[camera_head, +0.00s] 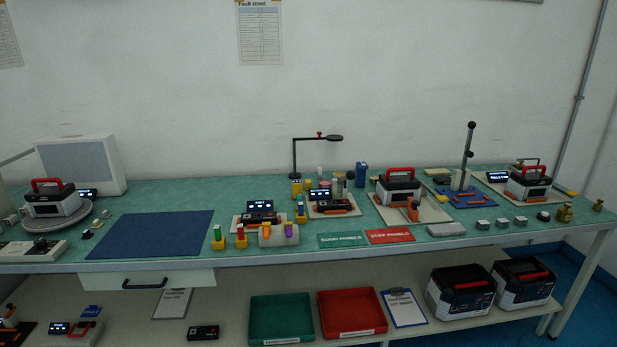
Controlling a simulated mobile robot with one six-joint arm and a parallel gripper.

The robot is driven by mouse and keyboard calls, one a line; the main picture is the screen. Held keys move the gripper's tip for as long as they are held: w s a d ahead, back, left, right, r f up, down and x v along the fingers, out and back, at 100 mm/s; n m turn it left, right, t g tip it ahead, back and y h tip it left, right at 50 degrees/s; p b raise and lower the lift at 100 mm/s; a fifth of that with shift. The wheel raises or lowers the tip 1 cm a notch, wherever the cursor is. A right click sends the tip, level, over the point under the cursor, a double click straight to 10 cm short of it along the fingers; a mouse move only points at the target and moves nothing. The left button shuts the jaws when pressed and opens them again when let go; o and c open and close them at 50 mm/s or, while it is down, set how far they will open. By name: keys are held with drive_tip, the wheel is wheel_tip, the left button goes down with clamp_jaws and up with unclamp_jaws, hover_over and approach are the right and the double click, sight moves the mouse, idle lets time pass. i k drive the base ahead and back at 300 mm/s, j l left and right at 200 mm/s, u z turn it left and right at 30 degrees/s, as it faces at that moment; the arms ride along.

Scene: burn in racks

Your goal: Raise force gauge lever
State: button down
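A tall grey post (467,148) with a black ball on top stands on a blue base plate (480,203) at the right of the bench. A second black knob (470,154) sits partway down it, on what may be the force gauge lever. The lever's exact angle is too small to tell. A small lit display (497,176) stands just right of the post. Orange parts lie on the blue plate. My gripper is not in view.
Cases with red handles stand left (398,187) and right (529,184) of the post on the green bench (330,258). Small grey blocks (482,224) and brass weights (565,212) line the front right. A dark blue mat (150,235) is clear.

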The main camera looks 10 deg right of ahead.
sight(350, 175)
drive_tip(key=k+l, duration=0.55)
drive_tip(key=l, duration=0.15)
drive_tip(key=i+z, duration=0.25)
drive_tip(key=i, duration=0.2)
drive_tip(key=i+j+z, duration=0.3)
drive_tip(key=i, duration=0.15)
drive_tip(key=i+j+z, duration=0.25)
drive_tip(key=i, duration=0.2)
drive_tip(key=i+j+z, duration=0.25)
drive_tip(key=i, duration=0.15)
